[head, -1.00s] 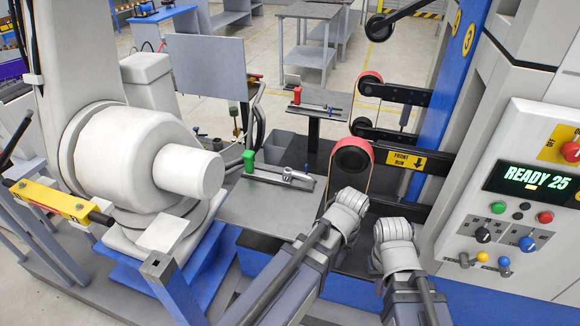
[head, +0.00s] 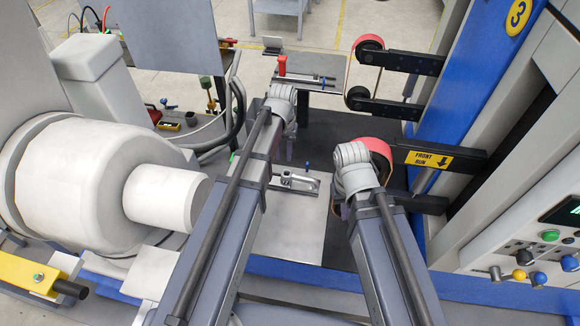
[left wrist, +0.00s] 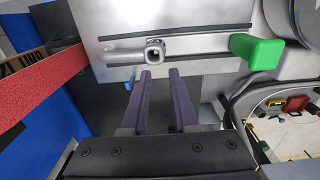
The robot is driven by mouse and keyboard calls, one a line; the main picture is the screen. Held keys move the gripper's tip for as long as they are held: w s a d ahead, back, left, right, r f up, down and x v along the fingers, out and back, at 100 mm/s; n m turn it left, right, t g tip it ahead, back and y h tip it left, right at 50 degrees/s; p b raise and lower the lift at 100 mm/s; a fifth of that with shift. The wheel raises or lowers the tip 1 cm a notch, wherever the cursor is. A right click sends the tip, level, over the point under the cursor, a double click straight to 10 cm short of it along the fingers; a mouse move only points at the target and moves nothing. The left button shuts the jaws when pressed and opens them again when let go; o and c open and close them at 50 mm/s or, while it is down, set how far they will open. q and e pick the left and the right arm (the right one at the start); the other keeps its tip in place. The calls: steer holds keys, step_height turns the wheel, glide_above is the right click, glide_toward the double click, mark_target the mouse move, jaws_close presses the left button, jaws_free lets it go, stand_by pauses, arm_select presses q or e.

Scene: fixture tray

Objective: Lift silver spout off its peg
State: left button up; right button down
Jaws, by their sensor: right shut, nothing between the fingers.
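My left gripper (left wrist: 161,73) is open and empty. Its two fingers point at the round end and appear just short of it, not closed around it. My right gripper (head: 340,205) is shut and empty, to the right of the plate by the belt roller; its fingertips are mostly hidden.
A green block (left wrist: 256,50) stands at the other end of the rail. A red belt roller (head: 375,152) stands close to my right wrist. A large white machine housing (head: 75,180) is at left, a control panel (head: 560,240) at right. A farther stand holds a red block (head: 282,66).

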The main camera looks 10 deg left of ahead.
mark_target(283, 172)
arm_select(q)
steer(key=shift+w+a, duration=0.1)
steer(key=shift+f+b, duration=0.2)
steer(key=shift+b, duration=0.15)
step_height(283, 172, down, 2)
steer(key=shift+f+b, duration=0.1)
steer(key=shift+b, duration=0.95)
steer(key=f+b, duration=0.5)
steer(key=shift+s+a+f, duration=0.1)
steer(key=shift+s, duration=0.25)
jaws_close()
